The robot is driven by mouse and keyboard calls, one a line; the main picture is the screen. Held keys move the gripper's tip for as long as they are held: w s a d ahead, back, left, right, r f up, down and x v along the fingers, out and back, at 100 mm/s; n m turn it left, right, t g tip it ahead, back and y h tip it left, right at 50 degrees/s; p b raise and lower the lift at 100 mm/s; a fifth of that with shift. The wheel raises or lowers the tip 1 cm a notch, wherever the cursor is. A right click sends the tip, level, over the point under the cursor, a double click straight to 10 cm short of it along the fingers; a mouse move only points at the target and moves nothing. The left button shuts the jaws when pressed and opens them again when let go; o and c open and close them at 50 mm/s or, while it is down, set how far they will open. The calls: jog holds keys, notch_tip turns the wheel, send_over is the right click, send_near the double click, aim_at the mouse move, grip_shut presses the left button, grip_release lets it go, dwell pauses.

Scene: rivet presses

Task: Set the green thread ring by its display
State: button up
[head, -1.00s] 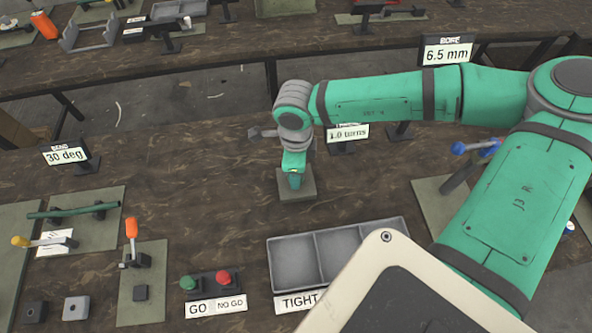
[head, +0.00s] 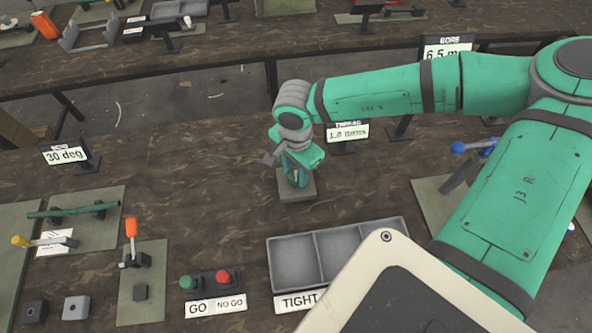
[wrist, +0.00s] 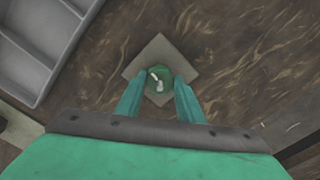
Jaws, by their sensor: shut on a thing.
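The green thread ring (wrist: 158,75) sits over the middle of a square grey-green plate (head: 307,189), which also shows in the wrist view (wrist: 140,65). A small pale mark and a light stub show at its middle. My gripper (wrist: 158,92) points down with one finger on each side of the ring and is shut on it. In the head view my gripper (head: 297,180) mostly hides the ring. The thread display (head: 347,132) stands just behind and to the right of the plate and reads 1.0 turns.
A grey compartment tray (head: 295,262) with a TIGHT label stands in front of the plate. Green GO and red NO GO buttons (head: 206,281) are left of it. A 30 deg display (head: 66,153) stands at the left. Bare bench lies left of the plate.

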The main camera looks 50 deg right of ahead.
aim_at(296, 174)
jog(key=shift+d+n, duration=0.15)
jog(key=shift+n, duration=0.55)
jog(key=o, duration=1.1)
jog(key=shift+c, duration=0.2)
notch_tip(296, 174, up, 11)
jog(key=shift+f, duration=0.1)
